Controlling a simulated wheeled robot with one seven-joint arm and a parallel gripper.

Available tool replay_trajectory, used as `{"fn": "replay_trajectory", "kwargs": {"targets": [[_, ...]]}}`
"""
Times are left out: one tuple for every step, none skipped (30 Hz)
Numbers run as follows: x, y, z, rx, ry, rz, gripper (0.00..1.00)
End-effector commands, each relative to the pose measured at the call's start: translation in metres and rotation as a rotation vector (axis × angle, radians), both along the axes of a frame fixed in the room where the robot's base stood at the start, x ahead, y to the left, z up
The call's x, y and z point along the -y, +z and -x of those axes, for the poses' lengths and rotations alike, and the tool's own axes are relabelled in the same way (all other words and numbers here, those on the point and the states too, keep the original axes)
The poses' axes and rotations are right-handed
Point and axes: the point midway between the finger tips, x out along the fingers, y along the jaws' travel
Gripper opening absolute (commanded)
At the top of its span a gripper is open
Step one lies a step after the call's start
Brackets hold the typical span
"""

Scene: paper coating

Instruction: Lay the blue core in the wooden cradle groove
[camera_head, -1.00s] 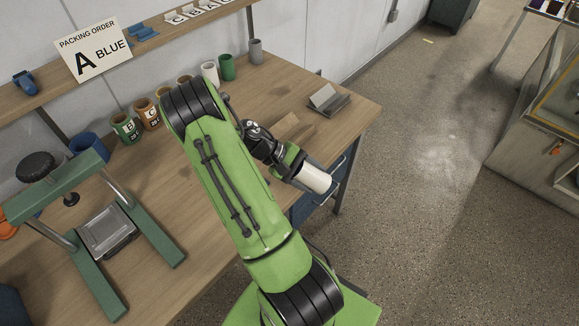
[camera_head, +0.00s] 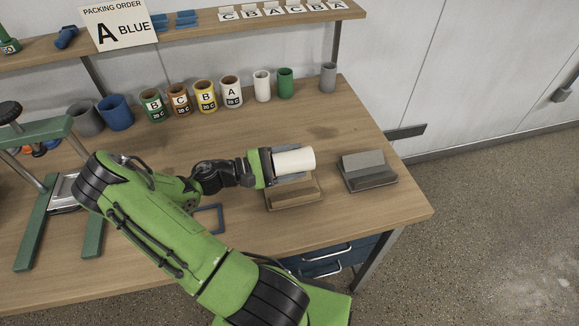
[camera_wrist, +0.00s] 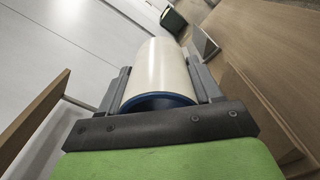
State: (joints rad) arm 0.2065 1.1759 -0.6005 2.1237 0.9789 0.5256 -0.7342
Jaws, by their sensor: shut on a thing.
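The core is a white cylinder (camera_head: 295,161) held lying on its side. In the wrist view the white cylinder (camera_wrist: 160,72) shows a blue inner ring at its near end. My gripper (camera_head: 284,163) is shut on it, with a finger along each side. The wooden cradle (camera_head: 296,199) sits on the bench just below and in front of the core in the head view. The core overlaps its rear part, so most of the groove is hidden. The core looks raised above the cradle, but I cannot tell the exact gap.
A grey angled block on a dark base (camera_head: 370,179) stands right of the cradle. Several cups, including a yellow one (camera_head: 206,96), line the back below the shelf (camera_head: 200,28). A blue frame (camera_head: 208,218) lies left of the cradle. A green press (camera_head: 35,180) stands far left.

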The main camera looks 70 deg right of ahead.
Motion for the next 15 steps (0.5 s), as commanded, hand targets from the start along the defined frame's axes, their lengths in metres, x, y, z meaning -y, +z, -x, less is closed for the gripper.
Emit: {"fn": "replay_trajectory", "kwargs": {"targets": [[0.0001,0.0007,0.0001,-0.002,0.001,0.001,0.34],[0.0001,0.0010,0.0001,-0.001,0.001,0.002,0.34],[0.0001,0.0011,0.0000,-0.001,0.001,0.002,0.34],[0.0001,0.0011,0.0001,-0.001,0.001,0.002,0.34],[0.0001,0.0011,0.0001,-0.001,0.000,0.002,0.34],[0.0001,0.0011,0.0000,0.000,0.001,0.001,0.34],[0.0001,0.0011,0.0000,0.000,0.001,0.001,0.34],[0.0000,0.0011,0.0000,0.000,0.001,0.001,0.34],[0.0000,0.0013,0.0000,0.000,0.001,0.001,0.34],[0.0000,0.0016,-0.0001,0.000,0.001,0.001,0.34],[-0.0001,0.0018,-0.0003,0.000,0.001,0.001,0.34],[-0.0004,0.0024,-0.0005,0.000,0.001,0.002,0.34],[-0.0006,0.0029,-0.0007,0.000,0.003,0.003,0.34],[-0.0005,-0.0009,-0.0006,0.000,0.001,0.003,0.34],[-0.0005,-0.0054,-0.0006,0.000,0.001,0.003,0.34]]}}
